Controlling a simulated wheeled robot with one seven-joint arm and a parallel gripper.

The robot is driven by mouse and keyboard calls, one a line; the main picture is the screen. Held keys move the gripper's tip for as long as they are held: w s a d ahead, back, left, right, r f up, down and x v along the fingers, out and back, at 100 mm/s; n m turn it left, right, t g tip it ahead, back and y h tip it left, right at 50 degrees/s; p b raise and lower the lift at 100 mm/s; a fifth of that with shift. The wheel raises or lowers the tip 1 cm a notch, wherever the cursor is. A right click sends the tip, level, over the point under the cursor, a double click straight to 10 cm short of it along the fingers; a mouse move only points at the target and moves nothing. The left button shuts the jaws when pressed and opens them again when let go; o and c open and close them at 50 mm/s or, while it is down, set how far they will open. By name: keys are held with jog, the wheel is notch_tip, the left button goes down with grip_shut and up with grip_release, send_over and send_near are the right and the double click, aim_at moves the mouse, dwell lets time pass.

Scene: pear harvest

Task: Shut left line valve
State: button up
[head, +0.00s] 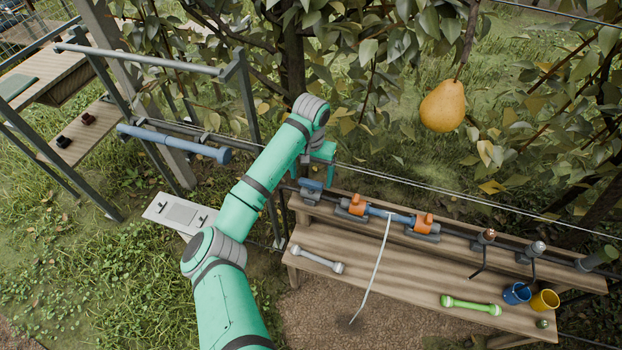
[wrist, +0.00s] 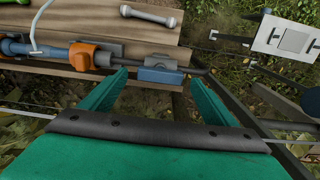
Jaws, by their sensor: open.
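A blue block-shaped fitting on a grey base (head: 311,185), apparently the left line valve, sits on the dark pipe at the left end of the wooden bench. In the wrist view its blue block (wrist: 160,76) lies between my fingertips in the picture. My gripper (wrist: 160,82) is open and empty, one green finger on each side of it. I cannot tell the exact height gap. In the head view my gripper (head: 318,166) is partly hidden by my arm, just behind the fitting.
Right along the pipe are an orange coupling (head: 357,205), another orange coupling (head: 423,223) and two black-levered fittings (head: 485,238). A white hose (head: 378,262) hangs down. The bench (head: 370,262) holds grey and green bars and two cups. A pear (head: 443,106) hangs above; a wire runs behind.

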aim_at(311, 184)
jog(key=shift+w+f, duration=0.1)
jog(key=shift+f, duration=1)
jog(key=c, duration=1.1)
jog(key=shift+o, duration=0.2)
